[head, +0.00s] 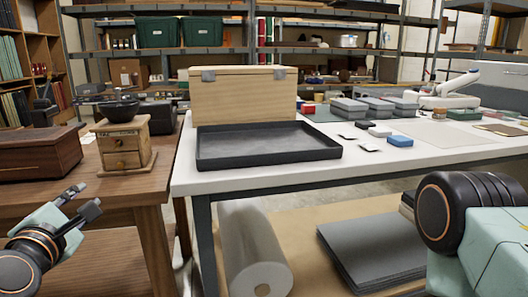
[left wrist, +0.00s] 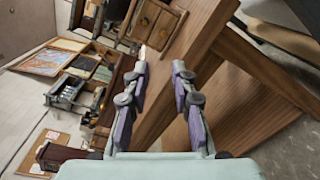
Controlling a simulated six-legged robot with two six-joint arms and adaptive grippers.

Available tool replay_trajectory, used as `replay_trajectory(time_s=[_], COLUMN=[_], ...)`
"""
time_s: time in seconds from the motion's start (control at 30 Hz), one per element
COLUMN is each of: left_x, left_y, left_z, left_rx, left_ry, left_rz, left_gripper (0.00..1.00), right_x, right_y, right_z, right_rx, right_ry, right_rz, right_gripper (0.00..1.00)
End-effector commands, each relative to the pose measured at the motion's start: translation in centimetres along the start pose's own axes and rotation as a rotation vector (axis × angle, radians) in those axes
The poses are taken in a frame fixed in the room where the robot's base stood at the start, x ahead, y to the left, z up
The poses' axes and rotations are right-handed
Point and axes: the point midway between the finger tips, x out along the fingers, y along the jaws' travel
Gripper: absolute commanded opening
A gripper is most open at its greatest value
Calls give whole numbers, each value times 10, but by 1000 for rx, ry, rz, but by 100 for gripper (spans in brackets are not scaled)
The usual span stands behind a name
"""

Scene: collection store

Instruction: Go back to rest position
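My left gripper (head: 84,199) is at the lower left of the head view, in front of the wooden table and apart from the things on it. In the left wrist view its two fingers (left wrist: 160,68) stand apart with nothing held between them; the gripper is open and empty. My right arm shows as a dark joint and a pale green link at the lower right of the head view. My right gripper is outside both views.
A wooden table (head: 98,194) at left bears a wooden coffee grinder (head: 124,146) and a dark wooden box (head: 38,152). A white table (head: 250,178) holds a black tray (head: 268,158), a wooden chest (head: 243,97) and grey boxes.

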Motion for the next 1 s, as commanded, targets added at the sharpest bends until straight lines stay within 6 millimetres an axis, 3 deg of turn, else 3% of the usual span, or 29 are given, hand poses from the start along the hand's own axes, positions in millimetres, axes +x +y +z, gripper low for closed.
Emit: replay_trajectory(time_s=[0.17, 0.27, 0.47, 0.6, 0.7, 0.83, 1.0], left_x=[0, -3, -32, -81, -124, -187, -263], left_y=[-18, -42, -131, -205, -247, -289, -320], left_z=[4, 4, -14, -42, -63, -89, -115], left_rx=[241, 457, 1018, 1380, 1556, 1687, 1729], left_ry=[-21, -49, -194, -395, -557, -754, -927], left_rz=[-83, -175, -489, -763, -938, -1146, -1350], left_gripper=[26, 26, 26, 26, 26, 26, 26], right_x=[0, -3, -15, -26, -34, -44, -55], right_y=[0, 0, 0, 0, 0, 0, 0], right_z=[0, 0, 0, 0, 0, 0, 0], right_rx=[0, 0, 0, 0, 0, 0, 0], right_ry=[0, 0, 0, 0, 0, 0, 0], right_rz=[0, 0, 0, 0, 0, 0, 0], right_gripper=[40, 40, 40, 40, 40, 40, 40])
